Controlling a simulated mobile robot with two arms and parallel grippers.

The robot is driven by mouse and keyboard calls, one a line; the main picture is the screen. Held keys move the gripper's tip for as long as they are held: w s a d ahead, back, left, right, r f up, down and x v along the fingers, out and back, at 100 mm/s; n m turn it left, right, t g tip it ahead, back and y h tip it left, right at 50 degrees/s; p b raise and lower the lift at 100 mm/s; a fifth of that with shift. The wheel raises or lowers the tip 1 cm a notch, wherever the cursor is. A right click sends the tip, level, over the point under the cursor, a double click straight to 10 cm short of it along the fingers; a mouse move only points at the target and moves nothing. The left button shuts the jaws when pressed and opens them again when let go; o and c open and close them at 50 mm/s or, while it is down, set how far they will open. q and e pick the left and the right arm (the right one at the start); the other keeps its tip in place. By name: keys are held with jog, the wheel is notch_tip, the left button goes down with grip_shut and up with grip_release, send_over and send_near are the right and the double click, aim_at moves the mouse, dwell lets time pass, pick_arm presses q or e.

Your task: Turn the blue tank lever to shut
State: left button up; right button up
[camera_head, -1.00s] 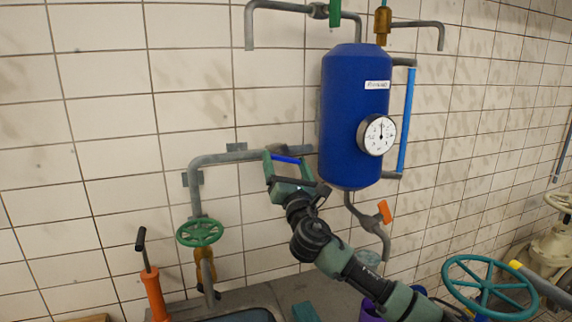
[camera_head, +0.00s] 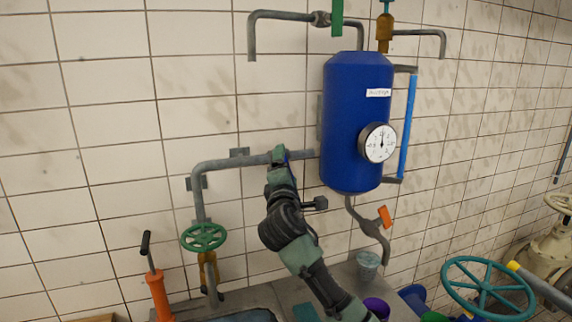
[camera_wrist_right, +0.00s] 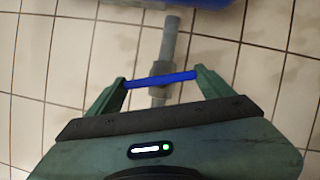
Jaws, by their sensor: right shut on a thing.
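The blue tank (camera_head: 352,120) hangs on the tiled wall, with a grey pipe (camera_head: 235,163) running into its lower left side. The blue lever (camera_wrist_right: 160,79) sits on this pipe; in the wrist view it lies crosswise to the pipe (camera_wrist_right: 170,40). My right gripper (camera_wrist_right: 160,82) is shut on the lever, one green finger at each end of it. In the head view my right gripper (camera_head: 279,155) is seen nearly edge-on at the pipe, and only a sliver of the lever (camera_head: 287,156) shows. My left gripper is not in view.
A round gauge (camera_head: 378,143) is on the tank's front. An orange lever (camera_head: 384,216) is on the pipe below the tank. A green handwheel (camera_head: 204,237) and an orange pump (camera_head: 159,294) are at left. A teal wheel (camera_head: 487,287) is at lower right.

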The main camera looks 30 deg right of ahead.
jog(key=shift+m+g+y+p, duration=0.3)
jog(key=shift+m+g+p, duration=0.5)
jog(key=shift+m, duration=1)
jog(key=o, duration=1.3)
jog(key=b+v, duration=0.2)
jog(key=v, duration=0.5)
jog(key=shift+s+a, duration=0.15)
jog(key=shift+s, duration=0.25)
